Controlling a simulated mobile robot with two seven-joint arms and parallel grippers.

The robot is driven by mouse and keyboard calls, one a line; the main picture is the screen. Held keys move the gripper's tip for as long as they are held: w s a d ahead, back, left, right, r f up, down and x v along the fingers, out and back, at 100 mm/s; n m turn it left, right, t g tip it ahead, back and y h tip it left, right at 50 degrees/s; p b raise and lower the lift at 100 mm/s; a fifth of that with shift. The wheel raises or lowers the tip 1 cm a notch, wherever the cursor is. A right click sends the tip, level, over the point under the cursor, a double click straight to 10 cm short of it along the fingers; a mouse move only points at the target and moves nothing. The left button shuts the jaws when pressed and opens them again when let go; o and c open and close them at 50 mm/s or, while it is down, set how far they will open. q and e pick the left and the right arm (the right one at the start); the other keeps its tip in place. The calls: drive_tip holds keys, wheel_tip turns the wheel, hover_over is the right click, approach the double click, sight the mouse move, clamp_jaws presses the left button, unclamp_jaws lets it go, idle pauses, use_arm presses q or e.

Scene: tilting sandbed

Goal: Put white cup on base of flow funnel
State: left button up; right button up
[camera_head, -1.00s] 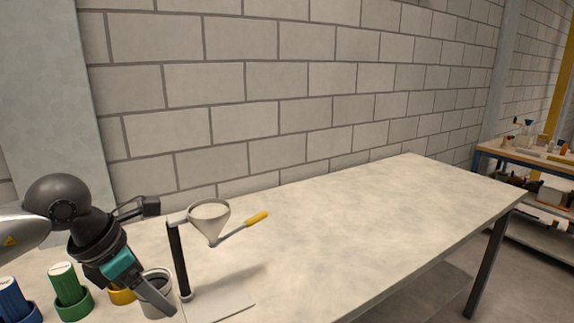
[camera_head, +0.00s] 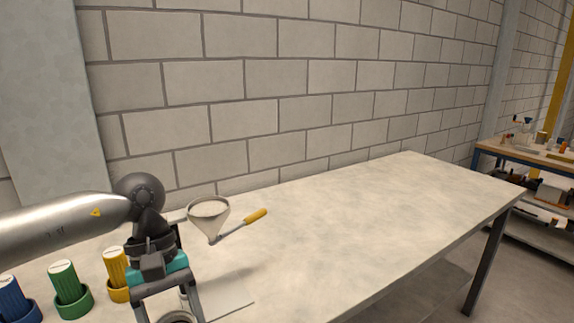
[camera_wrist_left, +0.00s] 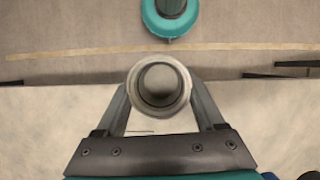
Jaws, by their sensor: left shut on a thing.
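The white cup (camera_head: 178,318) shows only as a rim at the bottom edge of the head view. My left gripper (camera_head: 171,311) is shut on it. In the left wrist view the cup (camera_wrist_left: 158,90) is seen end-on, with a finger on each side. The flow funnel (camera_head: 208,215) has a grey cone, a yellow handle (camera_head: 256,215) and a dark post mostly hidden behind my gripper. Its flat pale base (camera_head: 232,298) lies on the table just right of my gripper. Whether the cup overlaps the base is hidden. My right gripper is not in view.
Blue (camera_head: 12,297), green (camera_head: 68,288) and yellow (camera_head: 117,272) capped containers stand left of my gripper. The table (camera_head: 350,220) is clear to the right of the funnel. A block wall stands behind it.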

sight(177, 318)
use_arm(q)
drive_tip(key=m, duration=0.2)
drive_tip(key=s+m+y, duration=0.1)
drive_tip(key=shift+s+d+m, duration=0.15)
drive_tip(key=shift+d+m, duration=0.05)
drive_tip(key=shift+m, duration=0.2)
drive_tip(key=m, duration=0.1)
drive_tip(key=s+m+y, duration=0.1)
drive_tip(key=m, duration=0.1)
drive_tip(key=shift+s+g+y, duration=0.1)
drive_tip(key=shift+g+y, duration=0.2)
drive_tip(key=shift+g, duration=0.1)
drive_tip(key=w+r, duration=0.3)
drive_tip(key=shift+r, duration=0.35)
drive_tip(key=s+f, duration=0.2)
drive_tip(key=f, duration=0.1)
drive_tip(key=shift+s, duration=0.2)
drive_tip(key=shift+s+d+f, duration=0.1)
drive_tip(key=shift+s+f, duration=0.25)
drive_tip(key=shift+f, duration=0.05)
